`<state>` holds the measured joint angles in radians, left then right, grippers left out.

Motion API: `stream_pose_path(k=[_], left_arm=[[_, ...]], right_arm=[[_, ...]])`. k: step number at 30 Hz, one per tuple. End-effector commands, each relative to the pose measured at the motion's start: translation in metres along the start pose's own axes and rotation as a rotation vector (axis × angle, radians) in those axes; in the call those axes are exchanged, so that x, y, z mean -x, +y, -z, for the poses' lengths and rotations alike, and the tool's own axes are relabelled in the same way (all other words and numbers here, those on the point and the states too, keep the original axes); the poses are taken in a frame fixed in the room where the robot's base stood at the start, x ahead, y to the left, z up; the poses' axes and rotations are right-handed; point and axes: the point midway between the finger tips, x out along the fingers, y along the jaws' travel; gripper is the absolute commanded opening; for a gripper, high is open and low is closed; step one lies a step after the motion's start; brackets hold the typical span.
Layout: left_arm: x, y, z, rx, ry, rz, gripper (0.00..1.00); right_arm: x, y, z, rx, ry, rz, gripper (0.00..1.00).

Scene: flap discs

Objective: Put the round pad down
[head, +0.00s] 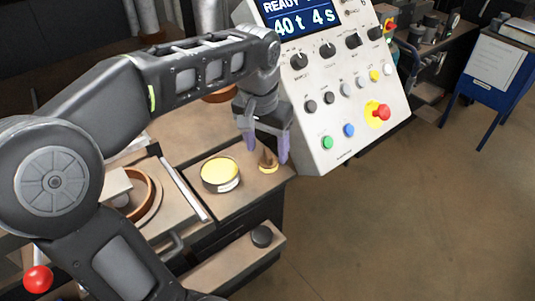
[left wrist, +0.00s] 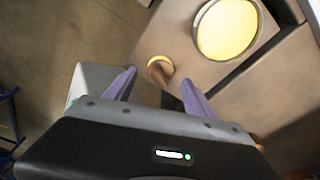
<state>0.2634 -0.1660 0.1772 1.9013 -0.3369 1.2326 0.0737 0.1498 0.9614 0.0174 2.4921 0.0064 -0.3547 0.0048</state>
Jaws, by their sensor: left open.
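The small round pad (head: 268,166) has a brown tapered top and a yellow rim at its base. It stands on the tan bench top beside a round tin (head: 221,175) filled with yellow. In the left wrist view the pad (left wrist: 160,69) appears just beyond and between the fingertips, and the tin (left wrist: 227,29) is at upper right. My left gripper (head: 265,148) has purple fingers, spread apart and pointing down at the pad. The fingers (left wrist: 159,80) are open with a gap between them; I see no contact with the pad. My right gripper is not in view.
A grey control panel (head: 338,100) with knobs, buttons and a red stop button stands close right of my left gripper. A brown ring-shaped dish (head: 140,190) and a metal bar lie left of the tin. The bench's front edge is near the pad.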

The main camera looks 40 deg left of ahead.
Motion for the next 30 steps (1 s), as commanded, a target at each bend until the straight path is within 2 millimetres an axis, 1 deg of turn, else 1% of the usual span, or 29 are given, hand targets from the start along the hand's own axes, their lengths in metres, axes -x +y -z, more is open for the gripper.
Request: stream_pose_path(k=[1, 7, 8, 9, 10, 15, 30], left_arm=[[0.011, 0.0, 0.002, 0.0, 0.006, 0.0, 0.63], [0.055, 0.0, 0.001, -0.001, 0.005, -0.001, 0.63], [0.062, 0.0, 0.001, 0.0, 0.004, -0.001, 0.63], [0.074, 0.0, 0.001, 0.0, 0.001, 0.0, 0.63], [0.077, 0.0, 0.001, 0.0, 0.001, 0.0, 0.63], [0.087, 0.0, 0.0, -0.001, 0.0, 0.0, 0.63], [0.086, 0.0, 0.0, -0.001, 0.0, 0.0, 0.63]], right_arm=[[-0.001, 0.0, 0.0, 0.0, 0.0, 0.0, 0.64], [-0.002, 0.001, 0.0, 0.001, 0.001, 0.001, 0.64], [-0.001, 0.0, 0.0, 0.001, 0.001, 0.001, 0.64], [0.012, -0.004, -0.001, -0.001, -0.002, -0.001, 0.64], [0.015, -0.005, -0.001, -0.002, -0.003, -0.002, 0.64], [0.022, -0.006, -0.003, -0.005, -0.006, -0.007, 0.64], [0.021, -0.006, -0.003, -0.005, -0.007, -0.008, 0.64]])
